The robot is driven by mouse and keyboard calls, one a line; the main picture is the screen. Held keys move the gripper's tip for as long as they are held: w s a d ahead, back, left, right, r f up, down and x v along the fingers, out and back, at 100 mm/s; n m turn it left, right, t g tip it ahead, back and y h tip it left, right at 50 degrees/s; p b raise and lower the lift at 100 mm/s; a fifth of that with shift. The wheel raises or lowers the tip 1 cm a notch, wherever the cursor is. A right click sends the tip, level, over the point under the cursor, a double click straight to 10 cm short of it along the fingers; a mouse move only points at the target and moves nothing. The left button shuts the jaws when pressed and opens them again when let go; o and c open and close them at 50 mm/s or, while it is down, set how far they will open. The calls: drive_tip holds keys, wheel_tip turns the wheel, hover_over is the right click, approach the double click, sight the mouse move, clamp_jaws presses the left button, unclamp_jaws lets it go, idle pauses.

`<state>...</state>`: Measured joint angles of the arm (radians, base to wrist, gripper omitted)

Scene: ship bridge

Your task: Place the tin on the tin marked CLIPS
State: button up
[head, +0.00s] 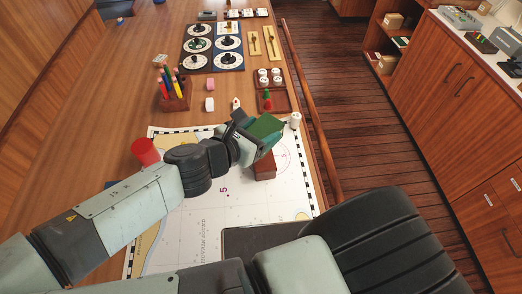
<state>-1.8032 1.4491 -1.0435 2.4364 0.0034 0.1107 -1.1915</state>
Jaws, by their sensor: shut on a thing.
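My gripper (247,144) is above the right part of the chart and is shut on a green tin (267,125), held above the chart. The tin is partly hidden by the gripper. A reddish-brown box-shaped thing (264,169) shows just below the gripper, partly covered by it. I cannot tell whether this is the tin marked CLIPS, as no such lettering can be read. The fingertips are hard to make out.
A red cylinder (145,151) stands left of my arm. A pen holder (176,96), a board with dials (212,46) and a small tray with pieces (270,90) stand further back. A white piece (295,120) stands near the table's right edge.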

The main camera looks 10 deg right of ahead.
drive_tip(key=shift+f, duration=3.45)
drive_tip(key=o, duration=1.2)
